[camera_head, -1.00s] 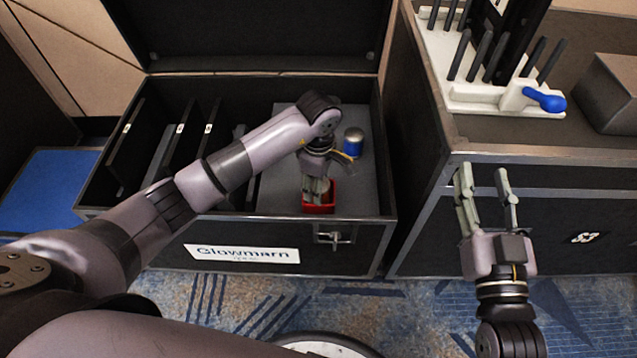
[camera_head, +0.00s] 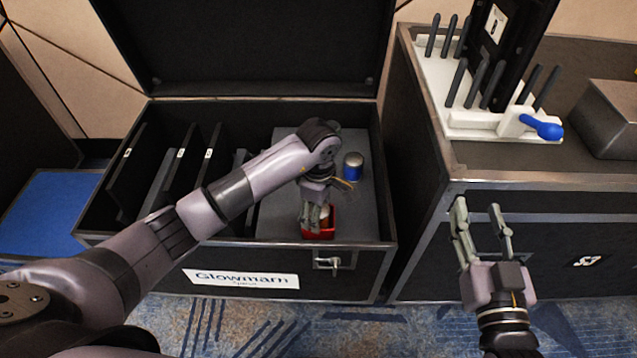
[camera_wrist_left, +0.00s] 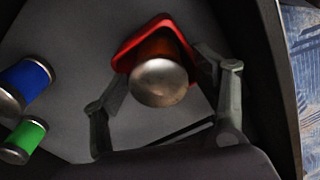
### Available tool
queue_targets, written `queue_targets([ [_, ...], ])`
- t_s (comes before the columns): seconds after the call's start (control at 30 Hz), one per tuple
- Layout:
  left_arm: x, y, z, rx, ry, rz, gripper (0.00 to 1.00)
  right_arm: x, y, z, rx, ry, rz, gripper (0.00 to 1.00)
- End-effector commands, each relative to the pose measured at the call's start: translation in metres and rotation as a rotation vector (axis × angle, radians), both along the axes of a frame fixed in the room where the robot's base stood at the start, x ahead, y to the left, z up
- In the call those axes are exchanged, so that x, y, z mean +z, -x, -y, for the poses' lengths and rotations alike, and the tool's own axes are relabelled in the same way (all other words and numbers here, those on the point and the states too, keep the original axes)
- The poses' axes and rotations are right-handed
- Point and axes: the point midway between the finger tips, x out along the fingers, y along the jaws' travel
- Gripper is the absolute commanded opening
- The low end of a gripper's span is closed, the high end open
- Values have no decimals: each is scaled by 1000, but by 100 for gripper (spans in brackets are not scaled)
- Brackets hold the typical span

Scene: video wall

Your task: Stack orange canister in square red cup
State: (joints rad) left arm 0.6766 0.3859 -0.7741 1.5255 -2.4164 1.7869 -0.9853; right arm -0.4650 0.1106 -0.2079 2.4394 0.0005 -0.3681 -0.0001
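The square red cup (camera_head: 320,234) stands on the grey floor of the open case, near its front wall. In the left wrist view, the orange canister (camera_wrist_left: 160,48) is inside the red cup (camera_wrist_left: 127,53), its silver lid facing the camera. My left gripper (camera_head: 316,222) is low over the cup. In the wrist view, my left gripper (camera_wrist_left: 163,75) has its fingers spread on either side of the canister, with visible gaps to the lid. The canister's lower part is hidden in the cup. My right gripper (camera_head: 479,203) is open and empty in front of the right-hand case.
A blue canister (camera_head: 353,167) stands behind the cup; it also shows in the wrist view (camera_wrist_left: 24,83) beside a green canister (camera_wrist_left: 24,138). Dark upright panels (camera_head: 165,175) fill the case's left side. A white stand (camera_head: 470,123) with black pegs sits on the right-hand case.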

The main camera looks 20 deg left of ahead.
Motion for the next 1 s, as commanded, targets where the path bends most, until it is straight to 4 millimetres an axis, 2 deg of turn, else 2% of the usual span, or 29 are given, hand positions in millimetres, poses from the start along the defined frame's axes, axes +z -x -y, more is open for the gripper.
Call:
queue_targets([
  [0.27, 41, -2, 0, 0, 1, 6, 64, -51, 13, 11, -19, 73, -290, 40],
  [0.6, 98, -2, 0, 0, 1, 7, 64, -108, 52, 30, -43, 155, -641, 40],
  [0.8, 120, -2, 0, 0, 2, 5, 64, -127, 74, 38, -52, 185, -777, 40],
  [1.0, 127, -2, 0, 2, 1, 4, 64, -134, 83, 41, -55, 195, -828, 40],
])
